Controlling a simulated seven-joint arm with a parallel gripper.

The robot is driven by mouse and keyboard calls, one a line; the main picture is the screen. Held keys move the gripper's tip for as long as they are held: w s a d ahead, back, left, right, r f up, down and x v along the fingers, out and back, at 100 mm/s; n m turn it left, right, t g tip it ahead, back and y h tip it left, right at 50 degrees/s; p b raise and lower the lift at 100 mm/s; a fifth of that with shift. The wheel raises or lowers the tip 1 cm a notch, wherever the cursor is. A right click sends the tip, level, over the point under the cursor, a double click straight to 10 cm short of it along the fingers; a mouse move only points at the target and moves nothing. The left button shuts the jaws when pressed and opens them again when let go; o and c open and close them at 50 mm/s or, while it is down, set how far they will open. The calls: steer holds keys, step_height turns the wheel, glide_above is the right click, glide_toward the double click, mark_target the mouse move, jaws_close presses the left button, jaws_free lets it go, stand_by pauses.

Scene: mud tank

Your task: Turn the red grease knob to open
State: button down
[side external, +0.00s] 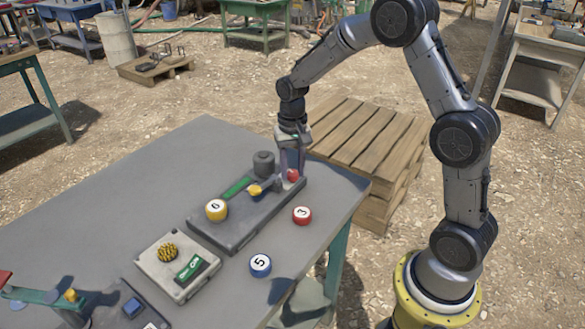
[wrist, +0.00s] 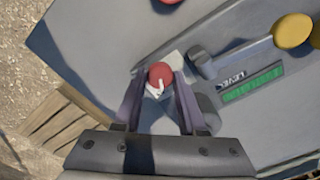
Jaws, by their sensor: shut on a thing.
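The red knob (side external: 293,175) sits at the far right end of a grey panel (side external: 235,233) on the table. In the wrist view the red knob (wrist: 160,74) has a white pointer-like mark at its lower edge. My gripper (side external: 291,168) reaches down onto the knob from above. In the wrist view my gripper (wrist: 159,84) has one finger on each side of the knob, shut on it. The fingers partly hide the knob in the side view.
The panel also carries a dark cylinder (side external: 264,163), a yellow lever (side external: 256,190), a green LEVEL display (wrist: 253,83) and a yellow piece marked 6 (side external: 216,209). A red piece marked 3 (side external: 302,215) and a blue piece marked 5 (side external: 260,265) lie nearby. A wooden pallet stack (side external: 365,145) stands beyond the table.

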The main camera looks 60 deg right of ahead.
mark_target(292, 173)
steer(key=shift+r+m, duration=0.1)
steer(key=shift+m, duration=0.5)
steer(key=c, duration=0.8)
jaws_free()
steer(key=shift+o, duration=0.2)
step_height(292, 173, up, 14)
